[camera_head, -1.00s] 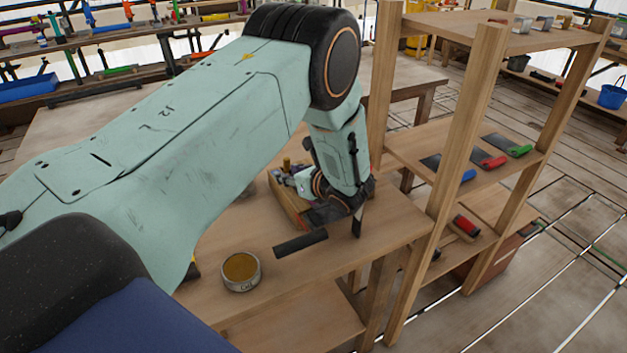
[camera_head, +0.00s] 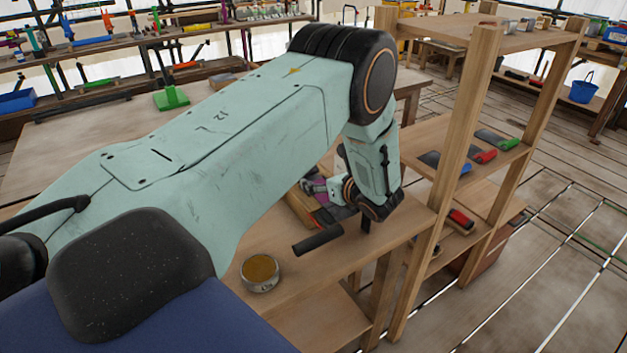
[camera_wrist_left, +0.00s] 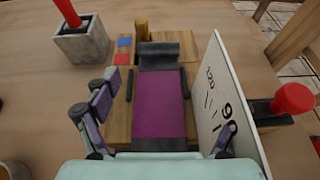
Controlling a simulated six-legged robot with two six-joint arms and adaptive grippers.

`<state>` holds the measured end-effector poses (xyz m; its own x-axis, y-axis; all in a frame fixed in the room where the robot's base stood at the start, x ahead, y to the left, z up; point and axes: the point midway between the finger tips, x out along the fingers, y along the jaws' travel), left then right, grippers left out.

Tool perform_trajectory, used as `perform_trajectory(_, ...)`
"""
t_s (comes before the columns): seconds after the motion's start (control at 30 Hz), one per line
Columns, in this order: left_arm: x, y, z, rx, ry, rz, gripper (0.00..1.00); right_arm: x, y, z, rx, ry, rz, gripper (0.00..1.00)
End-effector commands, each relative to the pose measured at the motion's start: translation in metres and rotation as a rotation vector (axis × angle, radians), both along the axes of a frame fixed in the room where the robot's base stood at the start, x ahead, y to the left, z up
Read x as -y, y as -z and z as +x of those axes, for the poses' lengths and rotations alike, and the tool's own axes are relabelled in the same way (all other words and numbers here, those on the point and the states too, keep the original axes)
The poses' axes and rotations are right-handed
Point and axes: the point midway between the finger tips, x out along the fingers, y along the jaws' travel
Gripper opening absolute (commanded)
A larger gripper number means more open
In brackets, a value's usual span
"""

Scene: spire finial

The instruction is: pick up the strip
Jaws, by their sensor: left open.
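A magenta strip (camera_wrist_left: 160,105) with a dark far end lies on a wooden board in the left wrist view. My left gripper (camera_wrist_left: 158,122) is open above the strip, with one finger on each side of it. Whether the fingers touch the strip cannot be told. My right gripper is not in view.
A dark bar (camera_head: 318,240) and a round tin (camera_head: 260,272) are on the table in front. A wooden shelf (camera_head: 462,130) stands close on the right. In the wrist view a red-handled block (camera_wrist_left: 80,42) and a red knob (camera_wrist_left: 292,98) flank the board.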

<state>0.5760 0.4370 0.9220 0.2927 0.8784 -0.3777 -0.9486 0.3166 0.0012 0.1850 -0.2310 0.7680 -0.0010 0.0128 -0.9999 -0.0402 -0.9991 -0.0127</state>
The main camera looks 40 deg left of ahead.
Motion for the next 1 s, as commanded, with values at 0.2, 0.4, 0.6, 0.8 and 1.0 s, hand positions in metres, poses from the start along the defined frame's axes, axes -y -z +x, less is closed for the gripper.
perform_trajectory(0.2,-0.033,0.009,0.007,-0.001,-0.012,-0.001,0.83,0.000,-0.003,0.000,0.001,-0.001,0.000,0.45)
perform_trajectory(0.4,-0.050,0.016,0.014,0.000,-0.012,0.000,0.83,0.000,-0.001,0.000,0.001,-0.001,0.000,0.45)
perform_trajectory(0.6,-0.052,0.016,0.015,-0.001,-0.009,0.001,0.83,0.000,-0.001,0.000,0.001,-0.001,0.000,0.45)
perform_trajectory(0.8,-0.051,0.017,0.014,-0.001,-0.007,0.000,0.71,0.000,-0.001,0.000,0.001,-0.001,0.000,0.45)
perform_trajectory(1.0,-0.051,0.017,0.014,-0.001,-0.006,0.000,0.54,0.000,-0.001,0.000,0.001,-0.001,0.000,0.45)
